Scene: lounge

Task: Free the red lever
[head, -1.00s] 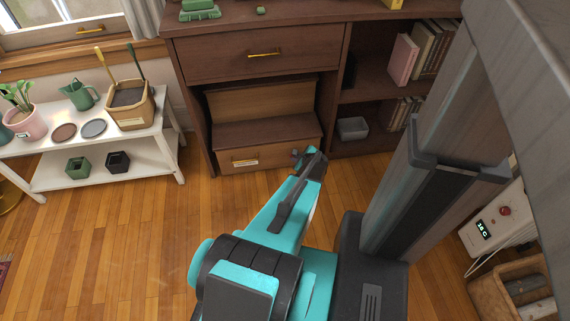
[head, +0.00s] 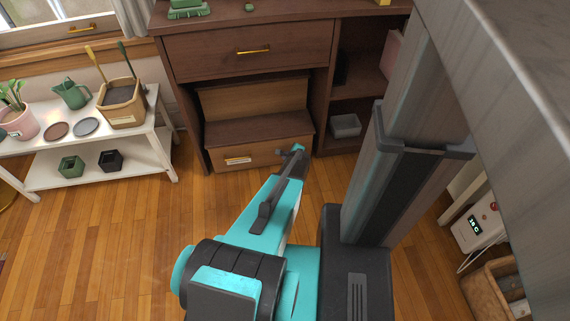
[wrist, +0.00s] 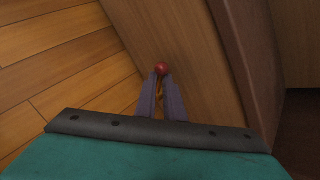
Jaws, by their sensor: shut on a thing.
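The red lever (wrist: 161,69) shows in the wrist view as a round red knob between my fingertips, in front of a brown wooden panel (wrist: 190,60). My gripper (wrist: 161,76) is shut on it, one finger on each side. Below the knob, a thin yellowish part shows between the fingers. In the head view, my gripper (head: 297,152) is at the right end of the low drawer front (head: 265,157) of the dark cabinet. The lever is hidden there behind the gripper.
The dark wooden cabinet (head: 200,52) has an upper drawer, and a grey bin (head: 345,126) sits in its right shelf. A white plant bench (head: 150,150) stands at left. A white heater (head: 474,226) is at right. Wooden floor is clear at left.

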